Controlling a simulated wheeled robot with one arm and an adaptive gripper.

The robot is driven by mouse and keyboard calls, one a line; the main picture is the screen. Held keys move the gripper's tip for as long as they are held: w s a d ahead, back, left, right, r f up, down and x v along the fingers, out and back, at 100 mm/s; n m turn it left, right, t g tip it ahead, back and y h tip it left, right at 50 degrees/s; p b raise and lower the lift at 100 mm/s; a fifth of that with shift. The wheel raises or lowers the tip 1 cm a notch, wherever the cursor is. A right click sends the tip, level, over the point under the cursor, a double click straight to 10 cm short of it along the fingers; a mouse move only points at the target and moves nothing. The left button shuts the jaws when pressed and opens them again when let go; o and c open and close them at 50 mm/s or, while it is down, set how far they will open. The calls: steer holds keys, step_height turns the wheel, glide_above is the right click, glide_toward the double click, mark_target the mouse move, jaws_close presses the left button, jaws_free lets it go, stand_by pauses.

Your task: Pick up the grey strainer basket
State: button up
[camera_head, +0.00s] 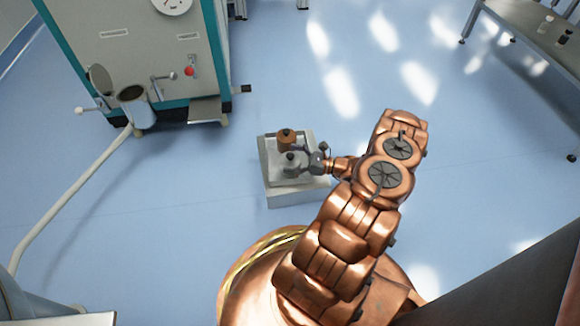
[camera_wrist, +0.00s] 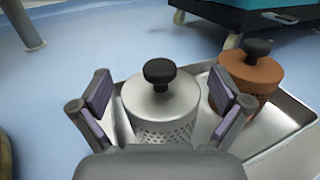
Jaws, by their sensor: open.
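The grey strainer basket (camera_wrist: 160,103) is a pale metal cylinder with a perforated lower wall, a flat lid and a black knob. In the wrist view it stands upright between the two fingers of my open gripper (camera_wrist: 162,108), with a gap showing on both sides at the top. My gripper's palm hides its lower front. In the head view the grey basket (camera_head: 291,160) is small and partly covered by my gripper (camera_head: 303,164), which reaches in from the right.
A copper-coloured basket (camera_wrist: 252,76) with a black knob stands close by on the right in the wrist view. Both baskets are in a shallow metal tray (camera_wrist: 297,117) on a grey block (camera_head: 296,195). A large machine (camera_head: 140,45) stands behind left. The blue floor around is clear.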

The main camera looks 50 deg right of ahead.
steer(key=shift+c, duration=0.4)
steer(key=c, duration=1.1)
steer(key=shift+o, duration=0.2)
